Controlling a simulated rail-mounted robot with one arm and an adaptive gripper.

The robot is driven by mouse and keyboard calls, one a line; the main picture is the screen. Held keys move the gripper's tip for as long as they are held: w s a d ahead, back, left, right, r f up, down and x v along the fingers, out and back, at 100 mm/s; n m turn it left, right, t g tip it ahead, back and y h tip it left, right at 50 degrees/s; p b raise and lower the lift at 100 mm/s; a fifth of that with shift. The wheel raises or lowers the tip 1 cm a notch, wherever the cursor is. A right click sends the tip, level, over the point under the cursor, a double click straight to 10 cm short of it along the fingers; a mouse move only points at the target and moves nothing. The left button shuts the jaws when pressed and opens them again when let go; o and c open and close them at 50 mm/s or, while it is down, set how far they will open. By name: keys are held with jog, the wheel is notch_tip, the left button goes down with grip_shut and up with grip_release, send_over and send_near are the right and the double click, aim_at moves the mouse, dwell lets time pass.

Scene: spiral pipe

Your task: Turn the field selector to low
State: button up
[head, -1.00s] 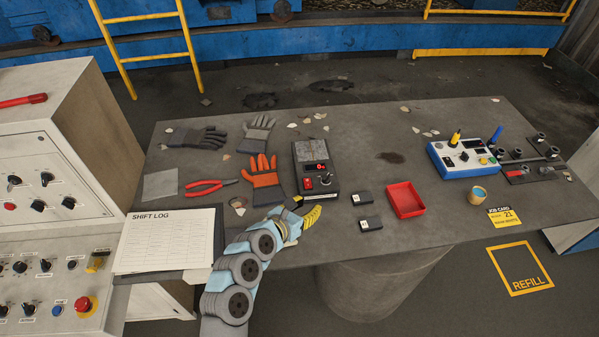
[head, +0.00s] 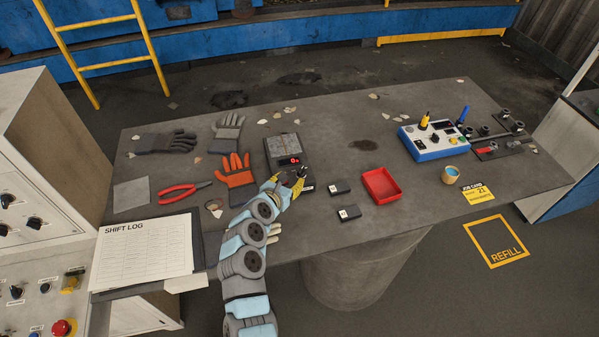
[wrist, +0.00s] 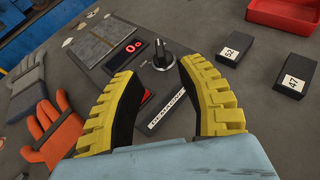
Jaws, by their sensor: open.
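A dark box with a metal top plate (head: 283,146) and a red lit display (head: 289,161) stands on the table. In the wrist view its display (wrist: 127,50) reads 0 with a small mark after it. A black rotary knob (wrist: 161,53) with a pale pointer on top sits beside the display, with a red switch (wrist: 146,97) nearer me; I take this knob as the field selector. My gripper (head: 291,180), with yellow-ridged fingers, is over the box's near end. In the wrist view my gripper (wrist: 158,77) is open and empty, the knob just beyond its fingertips.
Orange (head: 237,170) and grey gloves and red pliers (head: 184,192) lie left of the box. Two small black blocks (head: 340,187) and a red tray (head: 381,186) lie to its right. A blue-white device (head: 437,139) stands further right.

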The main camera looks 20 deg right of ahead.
aim_at(299, 172)
jog(key=x, duration=0.5)
jog(key=shift+r, duration=0.1)
jog(key=shift+w+d+f+b, duration=0.3)
jog(key=shift+w+f, duration=0.05)
jog(key=shift+w+d, duration=0.15)
jog(key=shift+d, duration=0.1)
grip_shut()
